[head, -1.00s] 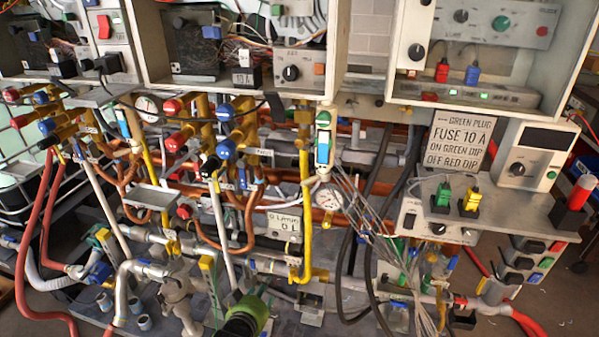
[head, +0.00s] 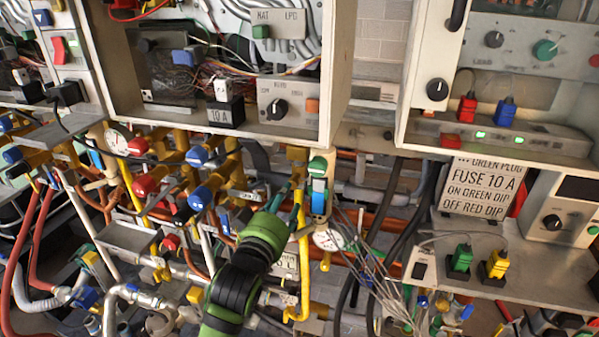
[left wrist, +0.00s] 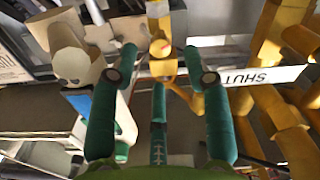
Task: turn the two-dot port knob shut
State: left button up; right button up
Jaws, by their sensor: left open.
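My left gripper (head: 286,194) is open beside the upright yellow pipe (head: 303,240), below the wall of the middle cabinet. In the left wrist view its teal fingers (left wrist: 160,58) stand apart, with a small yellow fitting (left wrist: 162,68) bearing a red mark showing between and beyond them. I cannot tell whether they touch it. A beige round knob (left wrist: 72,58), with faint small marks on its face, is left of the fingers; I cannot tell if these are two dots. A white strip reading SHUT (left wrist: 262,76) appears upside down at right. My right gripper is out of view.
A green-topped device (head: 319,185) stands just right of the gripper. Red and blue knobs (head: 200,197) on yellow pipes crowd the left. The cabinet (head: 338,85) overhangs above.

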aim_at(292, 189)
pick_arm(q)
jog(key=shift+p+x, duration=0.75)
jog(key=shift+x, duration=2.35)
jog(key=shift+r, duration=0.2)
grip_shut()
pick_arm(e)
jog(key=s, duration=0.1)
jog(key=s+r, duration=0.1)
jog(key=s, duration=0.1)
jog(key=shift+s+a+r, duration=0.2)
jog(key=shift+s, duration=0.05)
